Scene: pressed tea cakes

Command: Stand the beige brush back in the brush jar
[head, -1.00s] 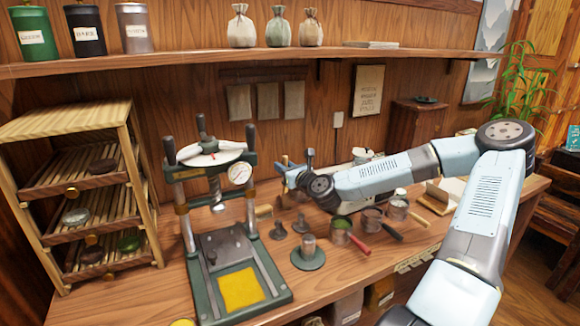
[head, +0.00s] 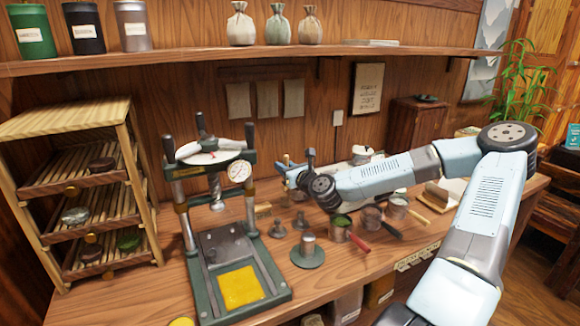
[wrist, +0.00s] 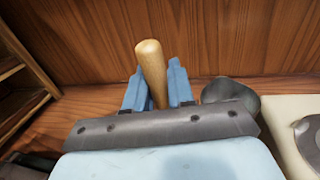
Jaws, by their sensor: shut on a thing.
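The beige brush (wrist: 151,62) shows in the wrist view as a rounded wooden handle pointing up and leaning slightly left. My gripper (wrist: 154,78) is shut on it, with one blue finger on each side. The brush's lower end is hidden behind the gripper body. In the head view my gripper (head: 287,165) is at the back of the bench, right of the press, and the brush is too small there to make out well. I cannot pick out the brush jar in either view; my arm covers part of the back of the bench.
The press (head: 240,245) stands left of my gripper, with a wooden rack (head: 75,118) further left. Several tins and small tools, including a green-filled tin (head: 340,221), stand below my forearm. A dark grey rounded thing (wrist: 232,91) is close right of my gripper. The shelf (head: 260,55) hangs above.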

